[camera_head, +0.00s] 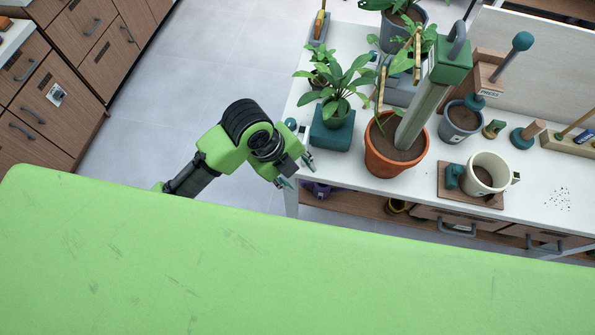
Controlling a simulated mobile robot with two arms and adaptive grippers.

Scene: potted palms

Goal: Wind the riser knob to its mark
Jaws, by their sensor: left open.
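A teal block-shaped riser (331,137) stands near the left edge of the white table, with a leafy potted plant (346,86) on top. A small rounded knob-like part (291,123) shows to the left of the riser, at the table's edge. It is too small to read any mark on it. My left gripper (301,174) is open and empty, just below and to the left of the riser at the table's left corner. It appears apart from the knob. My right gripper is not in view.
A terracotta pot (396,158) with a thick green post stands right of the riser. Beyond it are a grey pot (460,120) and a white mug (487,173) on a wooden board. Drawers line the floor at left. Open floor lies left of the table.

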